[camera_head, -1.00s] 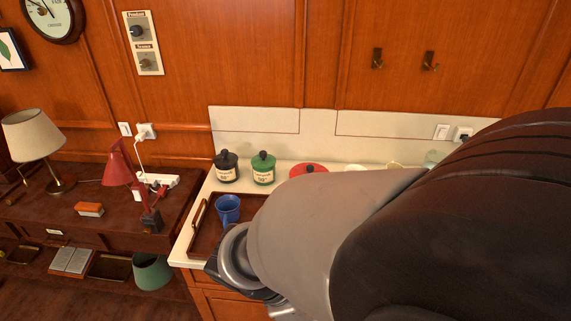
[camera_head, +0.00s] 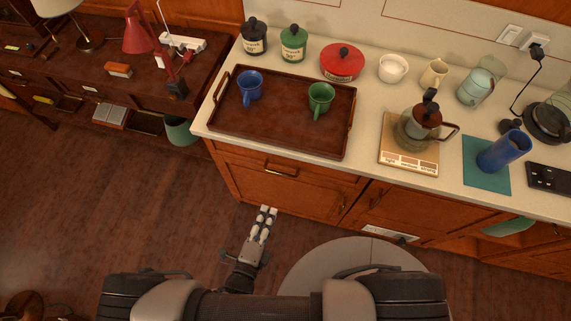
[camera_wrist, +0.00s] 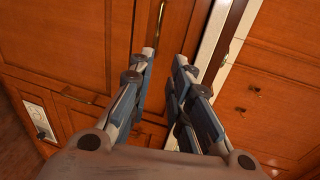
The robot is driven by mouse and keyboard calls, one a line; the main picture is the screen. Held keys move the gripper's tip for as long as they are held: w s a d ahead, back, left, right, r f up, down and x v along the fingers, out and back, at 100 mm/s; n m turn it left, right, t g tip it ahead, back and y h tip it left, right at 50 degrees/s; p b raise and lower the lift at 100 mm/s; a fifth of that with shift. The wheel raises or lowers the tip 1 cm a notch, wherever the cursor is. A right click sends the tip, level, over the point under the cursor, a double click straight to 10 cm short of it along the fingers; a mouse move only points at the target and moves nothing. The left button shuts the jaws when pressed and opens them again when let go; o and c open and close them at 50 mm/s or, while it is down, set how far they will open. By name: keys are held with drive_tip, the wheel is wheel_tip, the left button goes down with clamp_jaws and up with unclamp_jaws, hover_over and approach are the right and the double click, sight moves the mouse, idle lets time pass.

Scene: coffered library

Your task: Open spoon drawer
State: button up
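A wooden drawer front (camera_head: 260,176) with a brass bar handle (camera_head: 281,170) sits under the counter below the tray; it looks closed. No label naming it a spoon drawer is readable. My gripper (camera_head: 265,209) is low in front of the cabinet, below that handle and apart from it. In the wrist view my gripper (camera_wrist: 165,56) is open and empty, its two fingers apart with wood panels beyond. A bar handle (camera_wrist: 78,96) shows left of the fingers in the wrist view; I cannot tell which front it belongs to.
The counter above holds a brown tray (camera_head: 225,128) with a blue cup (camera_head: 249,86) and a green cup (camera_head: 321,98), plus a coffee press (camera_head: 421,125). A desk with a red lamp (camera_head: 139,32) stands left. Bare floor (camera_head: 130,200) lies left of my gripper.

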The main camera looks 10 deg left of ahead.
drive_tip(key=n+y+b, duration=0.1)
drive_tip(key=b, duration=0.1)
approach(282, 173)
drive_tip(key=x, duration=1)
drive_tip(key=shift+w+f, duration=0.1)
drive_tip(key=shift+f, duration=0.25)
drive_tip(key=shift+c, duration=0.2)
clamp_jaws()
